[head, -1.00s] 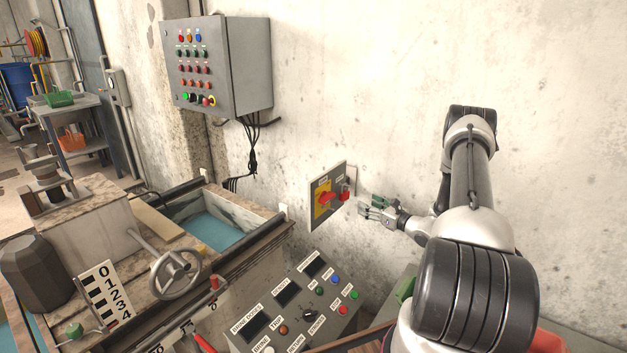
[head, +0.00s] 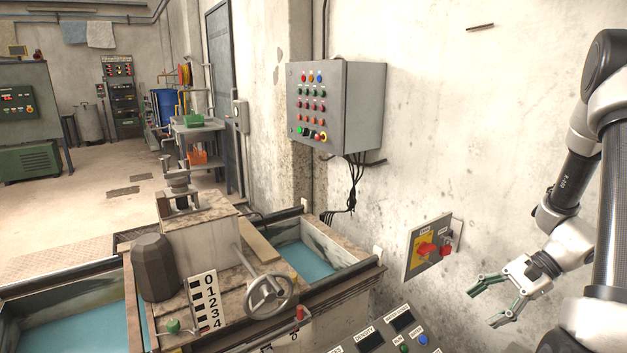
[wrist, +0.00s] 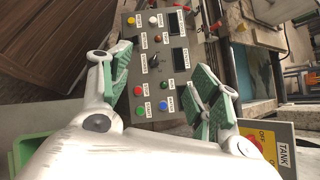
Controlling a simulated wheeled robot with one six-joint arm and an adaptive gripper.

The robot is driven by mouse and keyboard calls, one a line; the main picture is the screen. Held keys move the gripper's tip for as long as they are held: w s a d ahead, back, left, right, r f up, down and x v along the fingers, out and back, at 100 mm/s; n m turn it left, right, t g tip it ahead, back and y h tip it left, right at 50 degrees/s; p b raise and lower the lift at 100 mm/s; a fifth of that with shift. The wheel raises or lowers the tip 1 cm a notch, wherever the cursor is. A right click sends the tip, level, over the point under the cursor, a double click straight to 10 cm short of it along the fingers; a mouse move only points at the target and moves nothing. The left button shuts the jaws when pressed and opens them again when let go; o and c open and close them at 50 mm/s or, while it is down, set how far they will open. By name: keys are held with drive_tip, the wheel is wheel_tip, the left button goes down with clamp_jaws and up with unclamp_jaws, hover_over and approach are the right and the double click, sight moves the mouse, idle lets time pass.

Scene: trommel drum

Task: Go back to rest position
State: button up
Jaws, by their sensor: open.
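My gripper (head: 496,302) is at the lower right of the head view, in front of the wall. Its green-padded fingers are spread apart with nothing between them. It is to the right of and a little below the wall switch plate (head: 415,262), clear of it in the picture. The plate carries a red rotary switch on a yellow field and a red button. In the wrist view my gripper (wrist: 165,88) also shows open and empty, with the slanted control panel (wrist: 158,62) beyond the fingers. Part of the switch plate (wrist: 281,135) shows there at the lower right.
A grey button cabinet (head: 345,105) hangs on the wall. A handwheel (head: 271,295) and machine blocks stand by the water-filled troughs at the lower left. A green container (wrist: 28,150) shows at the wrist view's left edge. Open floor (head: 80,210) lies far left.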

drive_tip(key=s+a+r+n+t+h, duration=0.1)
drive_tip(key=s+r+n+h, duration=0.3)
drive_tip(key=r, duration=0.8)
drive_tip(key=s+a+r+n+t+h, duration=0.2)
drive_tip(key=s+r+n+h, duration=0.3)
drive_tip(key=s+r+n, duration=0.4)
wheel_tip(320, 180, up, 4)
drive_tip(key=shift+s+a+r+n+t, duration=0.15)
drive_tip(key=shift+s+n+t, duration=0.05)
drive_tip(key=shift+n+t, duration=0.4)
drive_tip(key=shift+c, duration=0.2)
